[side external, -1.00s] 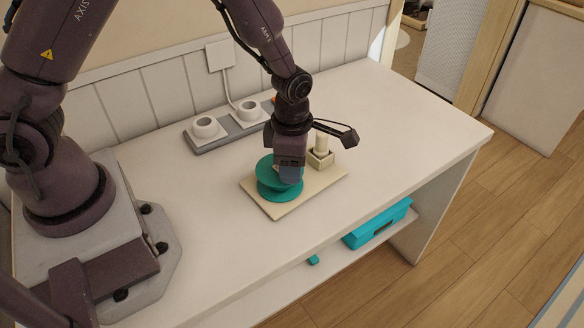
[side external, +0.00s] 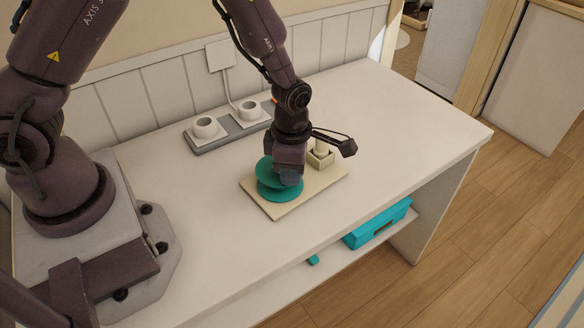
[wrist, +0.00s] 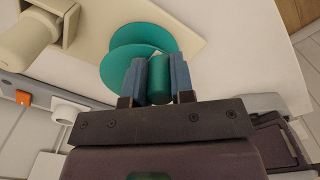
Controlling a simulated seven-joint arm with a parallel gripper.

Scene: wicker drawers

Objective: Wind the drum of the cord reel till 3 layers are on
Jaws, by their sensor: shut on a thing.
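The cord reel's teal drum (side external: 268,182) stands on a cream base board (side external: 311,189) on the white table. It also shows in the wrist view as two teal discs (wrist: 143,36). My gripper (wrist: 159,78) is shut on a teal upright crank knob (wrist: 159,80) near the drum's rim, with one blue-grey finger on each side. In the side view my gripper (side external: 288,174) covers the near right part of the drum. A cream spool on a post (side external: 320,150) stands in a small holder at the board's far end. I cannot make out the cord or its layers.
A grey power strip (side external: 228,130) with two white round plugs lies behind, near the wall. A turquoise box (side external: 378,224) sits on the shelf below the tabletop. The tabletop to the right is clear.

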